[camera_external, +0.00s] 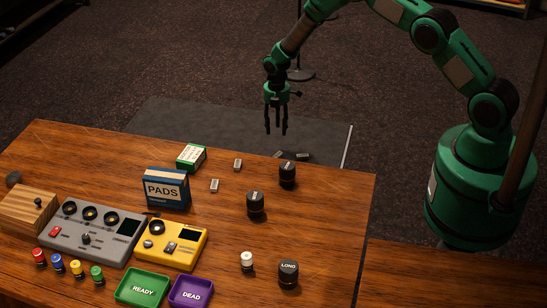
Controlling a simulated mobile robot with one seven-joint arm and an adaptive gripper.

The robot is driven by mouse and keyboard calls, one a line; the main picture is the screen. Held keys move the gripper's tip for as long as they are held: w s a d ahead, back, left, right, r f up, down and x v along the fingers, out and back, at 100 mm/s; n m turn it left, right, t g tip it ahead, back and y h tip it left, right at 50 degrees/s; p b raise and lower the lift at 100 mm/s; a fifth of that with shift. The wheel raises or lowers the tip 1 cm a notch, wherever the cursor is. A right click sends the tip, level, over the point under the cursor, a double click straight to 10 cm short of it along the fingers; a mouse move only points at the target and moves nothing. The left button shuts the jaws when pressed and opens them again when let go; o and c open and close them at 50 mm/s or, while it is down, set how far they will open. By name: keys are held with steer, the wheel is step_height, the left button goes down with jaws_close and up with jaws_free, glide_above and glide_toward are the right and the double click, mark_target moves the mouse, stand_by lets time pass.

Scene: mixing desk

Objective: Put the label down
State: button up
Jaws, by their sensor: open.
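My gripper (276,130) hangs open and empty, fingers down, over or just past the table's far edge; its exact height is unclear. Two small light tags lie flat on the wooden table (330,225), one near the green-and-white box (238,164) and one nearer the PADS box (214,186). Either could be the label; I cannot tell which. Nothing shows between the fingers. Two small dark flat pieces (303,156) lie by the far edge below the gripper, too dim to identify.
Black cylinders (255,205) stand on the right half, one marked LONG (288,273). A white-topped peg (246,261), READY tray (142,288), DEAD tray (191,292), grey mixer (90,232) and yellow device (170,244) fill the front and left. The middle is fairly clear.

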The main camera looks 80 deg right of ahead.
steer(key=a+r+m+t, duration=0.15)
steer(key=a+r, duration=0.25)
steer(key=r, duration=0.8)
steer(key=a+r+m, duration=0.2)
steer(key=a+r, duration=0.2)
steer(key=r, duration=0.8)
steer(key=s+a+r+m, duration=0.1)
steer(key=s+a+r, duration=0.25)
steer(key=r, duration=0.35)
steer(key=s+a+r+m+t, duration=0.1)
steer(key=s+a+r, duration=0.25)
steer(key=r, duration=0.35)
steer(key=s+a+r+m, duration=0.1)
steer(key=s+a+r, duration=0.1)
steer(key=a+r, duration=0.3)
steer(key=s+a+r+m+t, duration=0.1)
steer(key=s+a+r+m, duration=0.1)
steer(key=s+a+r, duration=0.35)
steer(key=s+a+r+m+t, duration=0.1)
steer(key=s+a+r, duration=0.1)
steer(key=s+r, duration=0.65)
steer(key=s+a+m, duration=0.2)
steer(key=s+a, duration=0.1)
steer(key=s, duration=0.7)
steer(key=s+a+r+m+t, duration=0.1)
steer(key=s+a+m, duration=0.1)
steer(key=s, duration=0.8)
steer(key=shift+s+a, duration=0.4)
steer(key=shift+a, duration=0.25)
